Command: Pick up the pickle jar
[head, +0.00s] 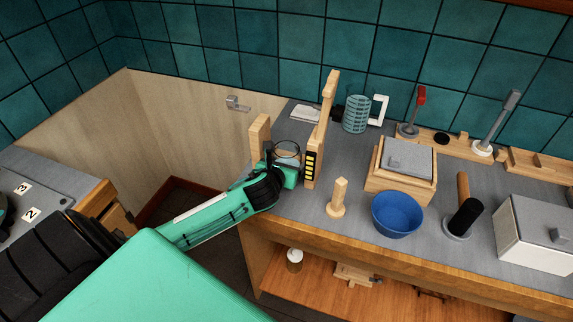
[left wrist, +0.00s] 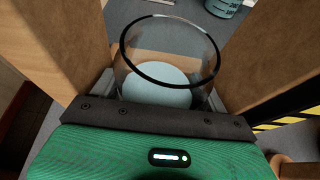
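A clear glass jar with a dark rim (head: 288,147), which I take for the pickle jar, stands between two upright wooden pieces near the counter's left end. It also shows in the left wrist view (left wrist: 168,50), with a pale disc low inside and no pickles visible. My left gripper (head: 286,168) is low at the jar. In the left wrist view its short grey fingers (left wrist: 160,95) sit on either side of the glass, apart from each other. Whether they touch the glass is hard to tell. My right gripper is in neither view.
A short wooden post (head: 260,136) and a taller one (head: 326,115) with a yellow-black striped strip closely flank the gripper.

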